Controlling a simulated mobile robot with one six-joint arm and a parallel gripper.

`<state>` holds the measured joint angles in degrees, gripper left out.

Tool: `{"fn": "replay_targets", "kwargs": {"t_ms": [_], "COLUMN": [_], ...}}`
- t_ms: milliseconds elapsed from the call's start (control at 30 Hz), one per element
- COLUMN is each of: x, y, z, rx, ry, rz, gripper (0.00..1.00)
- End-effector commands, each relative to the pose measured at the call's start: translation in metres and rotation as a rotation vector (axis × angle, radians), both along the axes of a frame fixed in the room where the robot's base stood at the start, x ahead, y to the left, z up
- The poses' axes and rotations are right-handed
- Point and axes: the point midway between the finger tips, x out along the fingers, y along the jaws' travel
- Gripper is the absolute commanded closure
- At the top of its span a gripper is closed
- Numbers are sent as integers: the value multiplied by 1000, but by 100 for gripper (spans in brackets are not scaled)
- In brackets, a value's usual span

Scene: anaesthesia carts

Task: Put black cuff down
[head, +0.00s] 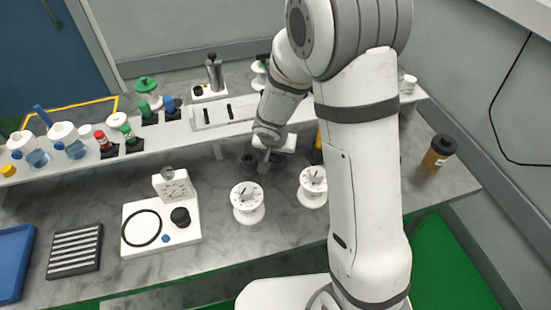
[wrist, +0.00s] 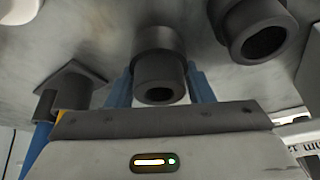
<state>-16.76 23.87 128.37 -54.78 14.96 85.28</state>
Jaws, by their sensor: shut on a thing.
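My gripper (head: 264,163) reaches down behind the white dial spools, near the front edge of the raised white shelf. In the wrist view its two blue fingers (wrist: 160,90) stand on either side of a black cuff (wrist: 158,60), a stepped dark cylinder with a round opening, and are shut on it. In the head view a dark round form (head: 249,162), likely this cuff, shows at the gripper, low over the grey marbled worktop. Whether the cuff touches a surface cannot be told.
White dial spools (head: 248,207) and (head: 313,192) stand close in front. A white base (head: 140,241) with a black ring and gauge is to the left. In the wrist view another dark hollow cylinder (wrist: 255,30) is close by at right. The raised shelf (head: 222,131) runs behind.

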Motion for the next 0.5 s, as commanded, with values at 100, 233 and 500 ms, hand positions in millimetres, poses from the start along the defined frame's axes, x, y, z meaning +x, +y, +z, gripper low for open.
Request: {"fn": "replay_targets", "kwargs": {"t_ms": [100,233,500], "x": [0,0,0], "y": [1,1,1], "z": [-12,-9,-14], "rx": [0,1,0], "ry": [-1,-1,-1], "rz": [1,3,4], "gripper": [76,76,76]}}
